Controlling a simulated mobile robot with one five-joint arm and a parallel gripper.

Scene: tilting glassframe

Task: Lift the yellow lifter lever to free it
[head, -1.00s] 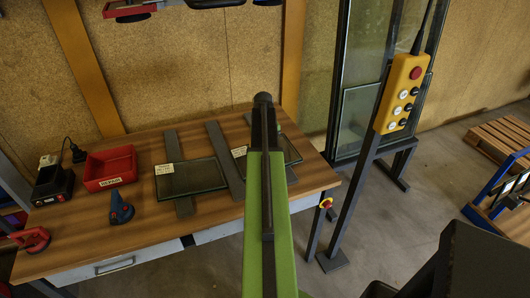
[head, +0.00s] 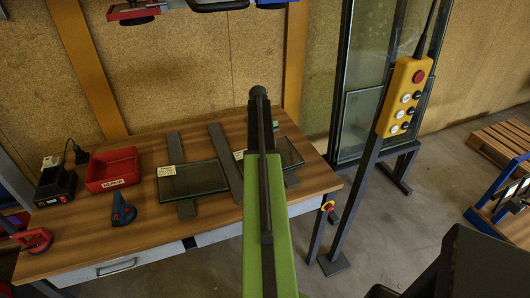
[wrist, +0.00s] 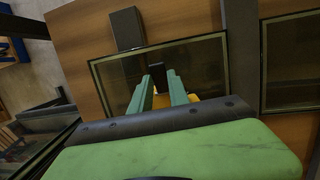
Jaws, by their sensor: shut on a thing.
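In the wrist view my gripper (wrist: 162,88) has its two green fingers closed around a dark lever (wrist: 157,72) over a glass pane. Yellow parts of the lifter (wrist: 191,98) show beside and between the fingers, low down. Most of the yellow lifter is hidden by my fingers and wrist, so I cannot tell how far the lever is raised. The pane (wrist: 115,94) lies on the wooden table. In the head view my green arm covers the lever and the lifter; only a small green bit of my gripper shows past it.
On the table (head: 100,235) are a red box (head: 112,170), a blue suction cup (head: 122,211), a red one (head: 35,240) and another labelled pane (head: 192,182) on dark bars. A yellow control box (head: 406,97) hangs by a post at right. Lifting gear hangs overhead.

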